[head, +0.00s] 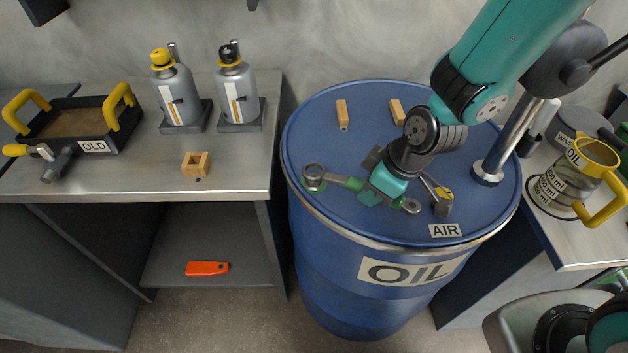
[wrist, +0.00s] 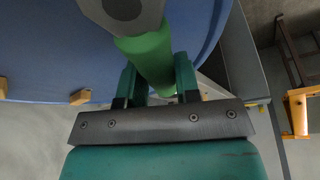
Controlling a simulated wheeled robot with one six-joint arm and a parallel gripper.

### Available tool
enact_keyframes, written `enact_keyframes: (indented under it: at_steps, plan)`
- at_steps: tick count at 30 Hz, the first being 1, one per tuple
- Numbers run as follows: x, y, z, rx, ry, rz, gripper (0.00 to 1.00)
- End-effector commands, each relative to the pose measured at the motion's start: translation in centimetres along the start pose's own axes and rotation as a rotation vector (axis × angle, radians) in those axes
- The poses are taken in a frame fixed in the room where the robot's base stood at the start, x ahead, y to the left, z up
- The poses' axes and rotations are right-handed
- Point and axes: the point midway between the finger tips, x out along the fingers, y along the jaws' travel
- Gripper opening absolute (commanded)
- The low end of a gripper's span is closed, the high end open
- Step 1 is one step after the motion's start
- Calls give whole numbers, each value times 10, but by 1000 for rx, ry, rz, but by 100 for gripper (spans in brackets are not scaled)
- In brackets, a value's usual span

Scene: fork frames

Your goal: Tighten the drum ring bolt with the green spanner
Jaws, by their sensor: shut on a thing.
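The green spanner (head: 341,181) has a green handle and grey ring ends. It lies low over the blue drum lid, one end to the left near the rim and the other by the front middle. My gripper (head: 371,196) is shut on its handle. In the wrist view, the green handle (wrist: 152,58) sits between the two fingers of my gripper (wrist: 157,88), with a grey end at the top. The drum (head: 345,275) is blue with a pale metal ring (head: 410,249) around its top. I cannot make out the ring bolt.
A small grey fitting with a yellow disc (head: 444,194) and a metal post (head: 487,174) stand on the lid, with two wooden blocks behind. A glass oil jug (head: 565,185) is at right. The left bench (head: 110,180) holds bottles and a tray (head: 112,141).

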Motion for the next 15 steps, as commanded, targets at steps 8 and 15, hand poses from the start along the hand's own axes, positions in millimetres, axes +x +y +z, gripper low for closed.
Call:
enact_keyframes:
  at_steps: [8,15]
  plan:
    - [-10,0,-4,0,1,1,0]
    - [-17,0,-7,0,1,1,0]
